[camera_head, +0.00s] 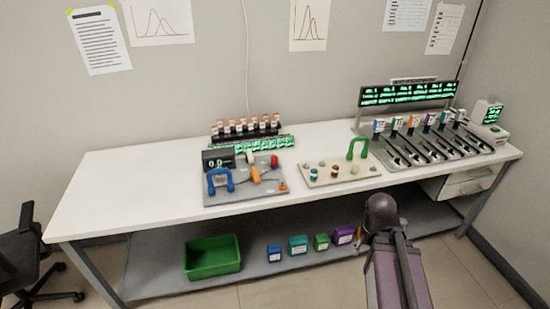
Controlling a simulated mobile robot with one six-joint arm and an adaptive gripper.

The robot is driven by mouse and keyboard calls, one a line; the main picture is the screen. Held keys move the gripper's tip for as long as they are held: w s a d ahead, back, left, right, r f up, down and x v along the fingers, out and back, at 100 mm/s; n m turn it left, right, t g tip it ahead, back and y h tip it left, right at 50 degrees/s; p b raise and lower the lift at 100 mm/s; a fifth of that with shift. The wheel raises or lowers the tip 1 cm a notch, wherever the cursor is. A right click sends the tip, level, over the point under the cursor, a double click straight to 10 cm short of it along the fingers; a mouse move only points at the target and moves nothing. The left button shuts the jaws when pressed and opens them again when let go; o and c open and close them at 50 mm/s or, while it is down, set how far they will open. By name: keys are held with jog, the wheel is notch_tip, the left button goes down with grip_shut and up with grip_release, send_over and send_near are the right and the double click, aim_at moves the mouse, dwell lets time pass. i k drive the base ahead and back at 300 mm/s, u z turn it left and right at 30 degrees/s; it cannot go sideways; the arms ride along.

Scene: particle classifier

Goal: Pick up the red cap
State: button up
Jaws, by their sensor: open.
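A small red piece (274,161), which may be the red cap, sits at the back right of the grey device board (232,196) on the white table. It is too small to tell its exact shape. An orange piece (255,177) and a small orange-red knob (283,187) are on the same board. My arm rises from the bottom right, in front of the table, well right of the board. Its dark rounded joint shows, but no gripper fingers can be made out.
The grey board also bears a blue handle (219,180) and a dark display (218,159). A vial rack (245,135) stands behind. The white table's left part (130,185) is clear. A green bin (212,257) stands below.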

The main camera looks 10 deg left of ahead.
aim_at(274, 158)
jog(key=u, duration=0.2)
jog(key=i, duration=0.9)
jog(key=u, duration=0.55)
